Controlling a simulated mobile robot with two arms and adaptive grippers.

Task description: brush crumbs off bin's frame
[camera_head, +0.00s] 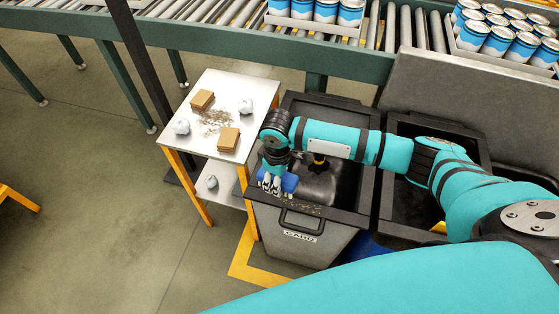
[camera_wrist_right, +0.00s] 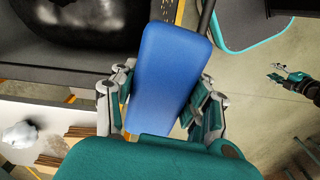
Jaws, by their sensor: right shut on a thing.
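My right gripper (camera_head: 272,184) is shut on a blue brush (camera_head: 290,183), seen as a flat blue block between the fingers in the wrist view (camera_wrist_right: 168,65). It is over the front left corner of the grey bin (camera_head: 338,240) marked CARD. Brown crumbs (camera_head: 303,208) lie on the bin's dark front frame (camera_head: 345,215), just right of and below the brush. Whether the brush touches the frame is unclear. A black bag lines the bin, partly behind my arm. My left gripper (camera_wrist_right: 274,72) is small at the right of the wrist view; its opening is unclear.
Left of the bin stands a small white table (camera_head: 205,88) with brown blocks (camera_head: 228,139), crumpled white balls (camera_head: 181,127) and debris. A second dark bin (camera_head: 400,125) is on the right. A roller conveyor (camera_head: 385,30) with cans runs behind.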

